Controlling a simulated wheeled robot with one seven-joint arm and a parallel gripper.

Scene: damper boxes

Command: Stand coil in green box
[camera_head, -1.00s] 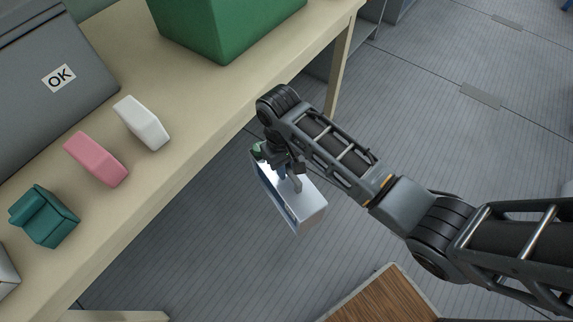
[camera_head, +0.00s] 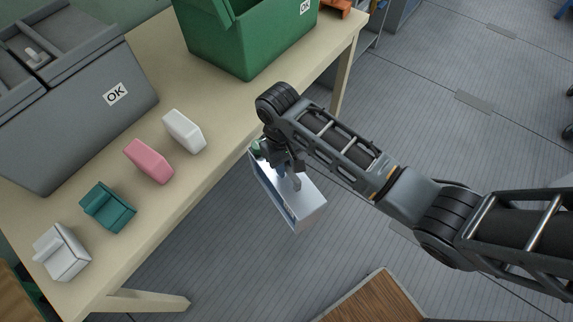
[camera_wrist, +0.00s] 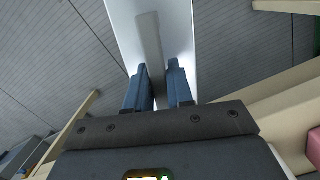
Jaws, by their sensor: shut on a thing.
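My gripper (camera_head: 288,172) is shut on the grey bar-like handle of a pale, box-shaped thing, which I take for the coil (camera_head: 308,210). It hangs tilted over the floor, in front of the table's near edge and apart from it. In the wrist view the blue fingers (camera_wrist: 158,88) close on both sides of the handle, and the coil's white face (camera_wrist: 180,25) lies beyond. The green box (camera_head: 250,55) stands on the table, above and left of my gripper in the head view. It is open at the top; its floor is hidden.
The table (camera_head: 235,103) holds a grey box (camera_head: 60,130) marked OK. Along its near edge stand a white block (camera_head: 184,131), a pink block (camera_head: 148,161), a teal block (camera_head: 108,207) and a light grey handled block (camera_head: 62,252). A wood-topped surface (camera_head: 375,300) is at the bottom.

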